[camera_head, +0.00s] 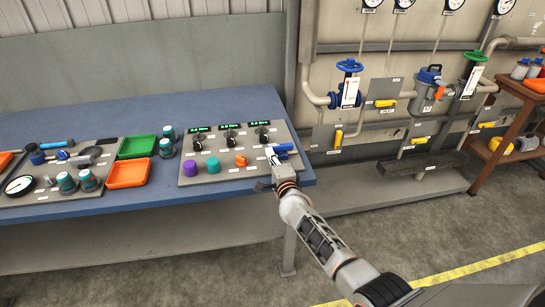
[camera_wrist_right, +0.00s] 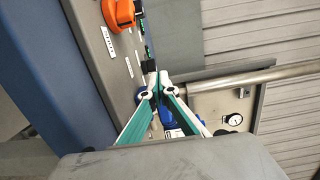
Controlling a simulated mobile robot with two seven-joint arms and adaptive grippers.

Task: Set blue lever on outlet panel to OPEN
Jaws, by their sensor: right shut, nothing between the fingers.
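A grey panel (camera_head: 205,178) lies on the blue table, with knobs, green displays and a blue lever (camera_head: 284,148) at its right end. My right gripper (camera_head: 271,153) is at that lever, its fingertips shut together with nothing between them. My left gripper is not in view.
Purple (camera_head: 190,168), teal and orange (camera_head: 240,160) knobs sit on the panel left of my gripper. Green and orange trays (camera_head: 128,173) and a tool board lie further left. Pipes with a blue valve wheel (camera_head: 349,65) and yellow levers are on the wall panel at right.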

